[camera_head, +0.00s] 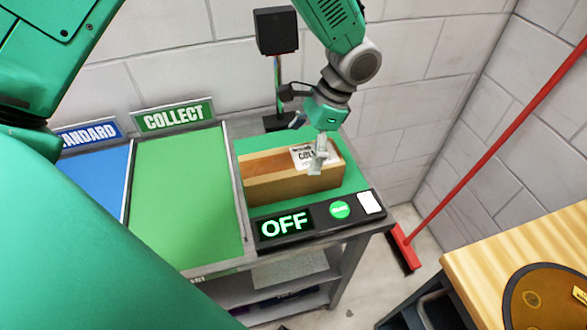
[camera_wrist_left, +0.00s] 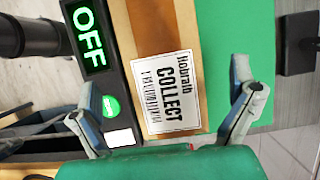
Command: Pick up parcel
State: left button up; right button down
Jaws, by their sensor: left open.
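The parcel (camera_head: 268,182) is a long brown box with a white label on its top, lying on a green scale-like pad at the right end of the bench. In the left wrist view the parcel (camera_wrist_left: 187,28) shows its label (camera_wrist_left: 166,92), which reads COLLECT. My left gripper (camera_head: 308,145) is over the parcel's right part, open, with one finger near its front side and the other towards the back. In the wrist view the fingers appear on either side of the parcel. I cannot tell whether they touch it. My right gripper is not in view.
A black display (camera_head: 284,228) reading OFF, with a green button (camera_head: 340,210), fronts the pad. A black post-mounted box (camera_head: 276,31) stands behind. A green COLLECT area (camera_head: 185,190) and blue STANDARD area (camera_head: 95,180) lie left. A red broom (camera_head: 404,247) and wooden table (camera_head: 480,260) are right.

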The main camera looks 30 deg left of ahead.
aim_at(293, 159)
pick_arm(q)
jog(key=x, duration=0.2)
jog(key=p+x, duration=0.1)
jog(key=x, duration=0.1)
jog(key=shift+s+a+r, duration=0.1)
jog(key=shift+s+a, duration=0.2)
jog(key=shift+a, duration=0.05)
jog(key=shift+a+f, duration=0.15)
jog(key=shift+f, duration=0.4)
jog(key=shift+r, duration=0.1)
jog(key=c, duration=1.7)
jog(key=shift+r, duration=0.1)
